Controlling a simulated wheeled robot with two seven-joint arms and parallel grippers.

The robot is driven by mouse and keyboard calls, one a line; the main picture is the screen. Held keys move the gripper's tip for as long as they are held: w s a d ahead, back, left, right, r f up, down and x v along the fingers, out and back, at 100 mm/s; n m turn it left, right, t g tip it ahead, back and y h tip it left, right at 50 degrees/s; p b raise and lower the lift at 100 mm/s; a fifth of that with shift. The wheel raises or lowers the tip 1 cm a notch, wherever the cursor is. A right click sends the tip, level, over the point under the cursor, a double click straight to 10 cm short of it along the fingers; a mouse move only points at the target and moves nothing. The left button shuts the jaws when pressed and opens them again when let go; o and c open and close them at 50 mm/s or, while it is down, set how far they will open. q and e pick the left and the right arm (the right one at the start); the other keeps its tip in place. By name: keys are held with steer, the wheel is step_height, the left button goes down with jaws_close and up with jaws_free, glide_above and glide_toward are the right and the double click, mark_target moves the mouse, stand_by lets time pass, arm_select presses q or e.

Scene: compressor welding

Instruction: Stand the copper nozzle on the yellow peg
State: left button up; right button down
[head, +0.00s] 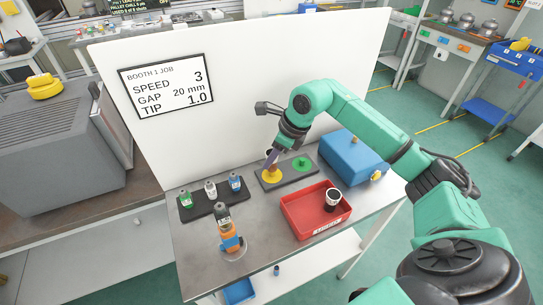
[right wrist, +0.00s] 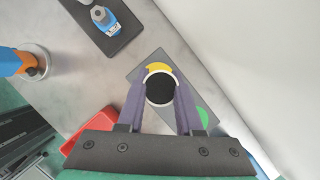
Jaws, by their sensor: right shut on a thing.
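My right gripper (head: 271,158) is over the small grey plate with the yellow peg (head: 271,175). In the right wrist view its two purple fingers are shut on a round, hollow piece, the nozzle (right wrist: 160,88), seen end-on with a dark opening and a pale rim. Its copper side is not clear to see. Part of the yellow peg's round base (right wrist: 159,67) shows just past the nozzle. The peg itself is hidden, and I cannot tell whether the nozzle touches it. My left gripper is not in view.
A green peg (head: 302,163) stands on the same plate. A red tray (head: 304,232) holds a black-and-white cup-like piece (head: 333,199). A blue box (head: 352,157) is on the right. A dark rack with small bottles and an orange-blue tool (head: 229,236) stand left. A white panel rises behind.

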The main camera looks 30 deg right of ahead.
steer(key=shift+f+b, duration=1.05)
steer(key=shift+f, duration=0.3)
steer(key=c, duration=0.5)
jaws_free()
steer(key=b+v, duration=0.1)
steer(key=v, duration=1.3)
steer(key=shift+r, duration=0.35)
steer(key=shift+f, duration=0.1)
